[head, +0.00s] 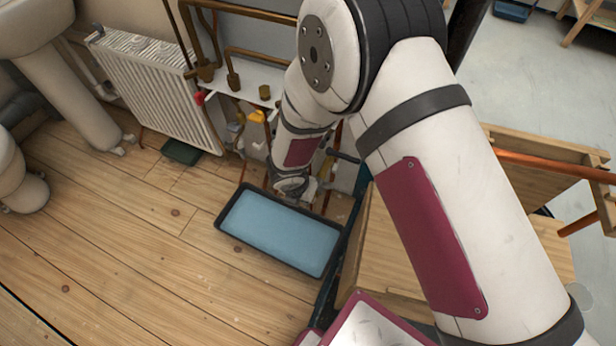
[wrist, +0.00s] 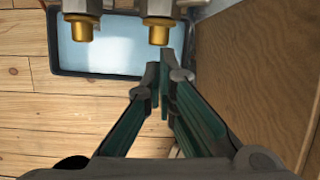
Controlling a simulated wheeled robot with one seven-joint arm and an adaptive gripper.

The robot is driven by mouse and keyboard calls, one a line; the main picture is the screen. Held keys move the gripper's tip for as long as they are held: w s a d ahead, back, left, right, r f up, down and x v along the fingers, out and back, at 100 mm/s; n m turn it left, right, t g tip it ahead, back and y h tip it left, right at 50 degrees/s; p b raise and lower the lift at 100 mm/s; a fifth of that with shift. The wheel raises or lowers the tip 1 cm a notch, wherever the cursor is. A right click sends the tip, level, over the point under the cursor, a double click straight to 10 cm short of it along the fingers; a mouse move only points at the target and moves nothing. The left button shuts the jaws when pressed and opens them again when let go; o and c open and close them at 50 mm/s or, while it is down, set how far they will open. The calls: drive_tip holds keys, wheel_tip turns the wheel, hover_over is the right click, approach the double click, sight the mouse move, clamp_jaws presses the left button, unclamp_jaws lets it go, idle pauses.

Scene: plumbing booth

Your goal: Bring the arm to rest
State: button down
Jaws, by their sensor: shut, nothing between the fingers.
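My arm reaches down toward the pipework in the head view, with its wrist above the far edge of a black tray of blue water. In the wrist view my gripper (wrist: 160,78) is shut and empty, its fingertips together. They show just below two brass pipe ends (wrist: 159,32) in the picture, near the tray's right edge. In the head view the fingers are hard to make out against the pipes.
The black tray (head: 225,224) stands on the wooden floor below the pipes. A white radiator (head: 160,90) and a pedestal basin (head: 65,85) are at left. A wooden panel (wrist: 255,75) stands close on the right in the wrist view. The floor at front left is clear.

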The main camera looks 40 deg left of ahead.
wheel_tip(320, 180, up, 6)
drive_tip(key=w+p, duration=0.1)
drive_tip(key=w, duration=0.1)
drive_tip(key=shift+w+a+p, duration=0.4)
drive_tip(key=shift+a, duration=0.05)
drive_tip(key=shift+r, duration=0.1)
